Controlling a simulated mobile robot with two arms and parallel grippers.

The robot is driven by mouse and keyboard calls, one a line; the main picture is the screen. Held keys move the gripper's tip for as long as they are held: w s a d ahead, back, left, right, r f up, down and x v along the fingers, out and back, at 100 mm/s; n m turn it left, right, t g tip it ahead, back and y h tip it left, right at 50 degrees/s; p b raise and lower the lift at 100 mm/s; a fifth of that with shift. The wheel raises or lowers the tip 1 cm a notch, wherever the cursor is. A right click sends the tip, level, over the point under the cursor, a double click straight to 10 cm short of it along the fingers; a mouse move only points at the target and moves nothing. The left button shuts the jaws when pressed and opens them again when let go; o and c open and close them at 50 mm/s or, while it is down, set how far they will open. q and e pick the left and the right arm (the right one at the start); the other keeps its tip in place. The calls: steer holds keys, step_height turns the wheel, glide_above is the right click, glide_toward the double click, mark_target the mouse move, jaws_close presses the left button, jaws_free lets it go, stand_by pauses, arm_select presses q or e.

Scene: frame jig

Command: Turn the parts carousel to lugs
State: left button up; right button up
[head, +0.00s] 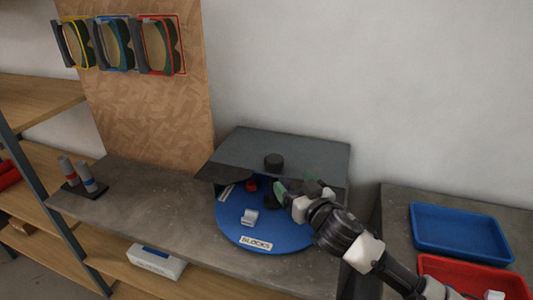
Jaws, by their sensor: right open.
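The parts carousel (272,236) is a round blue turntable on the grey bench, partly under a dark flat cover (310,150). Its front label (256,243) reads BLOCKS. A light grey block (250,217) sits on the blue sector behind that label. A red piece (251,185) and a dark knob-like piece show further back in the shade. My right gripper (281,193) is over the right part of the carousel, by the cover's front edge, open. Whether it touches anything there I cannot tell. No lugs label is readable. My left gripper is not in view.
A dark stand with two grey cylinders (87,177) is at the bench's left. A blue tray (460,232) and a red tray (475,278) lie on the right bench. Goggles hang on the board (160,105).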

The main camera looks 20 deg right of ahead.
mark_target(278, 164)
steer(key=w, duration=0.2)
steer(key=w+a+p, duration=0.1)
steer(key=w, duration=0.2)
steer(key=w+r+p, duration=0.1)
steer(key=w, duration=0.2)
steer(key=shift+a, duration=0.35)
steer(key=shift+w+a, duration=0.1)
steer(key=shift+w, duration=0.55)
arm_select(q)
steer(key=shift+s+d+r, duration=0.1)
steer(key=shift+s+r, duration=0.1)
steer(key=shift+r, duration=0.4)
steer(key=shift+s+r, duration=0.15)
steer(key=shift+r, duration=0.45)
arm_select(e)
steer(key=shift+w, duration=0.15)
